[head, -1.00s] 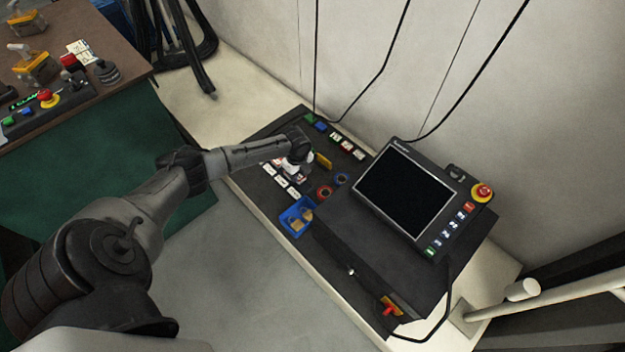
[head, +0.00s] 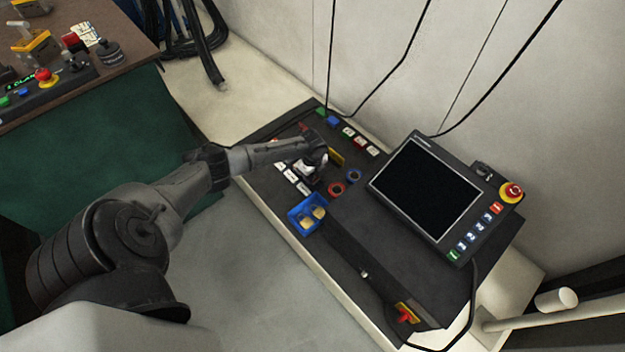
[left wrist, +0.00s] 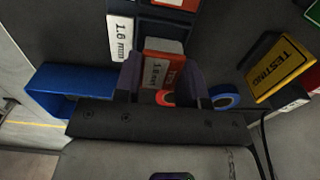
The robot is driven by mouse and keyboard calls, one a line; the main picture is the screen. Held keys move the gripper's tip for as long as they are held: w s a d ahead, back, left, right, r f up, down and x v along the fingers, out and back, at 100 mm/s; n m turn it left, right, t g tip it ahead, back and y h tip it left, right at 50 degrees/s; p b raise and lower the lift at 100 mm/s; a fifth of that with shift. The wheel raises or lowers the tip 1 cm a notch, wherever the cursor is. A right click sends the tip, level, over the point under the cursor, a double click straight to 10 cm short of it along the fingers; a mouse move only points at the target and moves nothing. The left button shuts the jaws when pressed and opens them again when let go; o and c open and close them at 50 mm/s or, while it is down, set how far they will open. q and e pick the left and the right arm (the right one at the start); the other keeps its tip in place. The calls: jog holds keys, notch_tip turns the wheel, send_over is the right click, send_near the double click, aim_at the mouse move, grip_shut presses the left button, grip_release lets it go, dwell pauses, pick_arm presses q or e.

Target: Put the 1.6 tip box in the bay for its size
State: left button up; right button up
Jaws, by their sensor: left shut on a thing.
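The tip box (left wrist: 163,70), with a red and white label that reads 1.6 mm, sits between the fingers of my left gripper (left wrist: 160,82) in the left wrist view. The gripper is shut on it. A white 1.6 mm label (left wrist: 121,38) marks a bay of the dark rack (left wrist: 163,33), just beyond and left of the box. I cannot tell whether the box touches the rack. In the head view my left gripper (head: 312,168) is over the black bench top, and the arm hides much of the rack. My right gripper is not in view.
A blue bin (head: 307,213) with tan items stands near the gripper. A red roll (head: 337,189), a blue roll (head: 353,177) and a yellow TESTING tag (left wrist: 283,68) lie to the right. A screen panel (head: 428,190) stands farther right. Cables hang along the wall.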

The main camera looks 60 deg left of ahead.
pick_arm(q)
jog(key=shift+d+f+b, duration=0.2)
jog(key=shift+f+b, duration=0.3)
jog(key=shift+f, duration=0.6)
jog(key=shift+r, duration=0.1)
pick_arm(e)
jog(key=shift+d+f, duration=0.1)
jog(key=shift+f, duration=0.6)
pick_arm(q)
jog(key=shift+a, duration=0.15)
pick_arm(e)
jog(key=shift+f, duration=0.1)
pick_arm(q)
jog(key=shift+f, duration=0.2)
jog(key=o, duration=0.6)
jog(key=shift+c, duration=0.2)
jog(key=o, duration=0.4)
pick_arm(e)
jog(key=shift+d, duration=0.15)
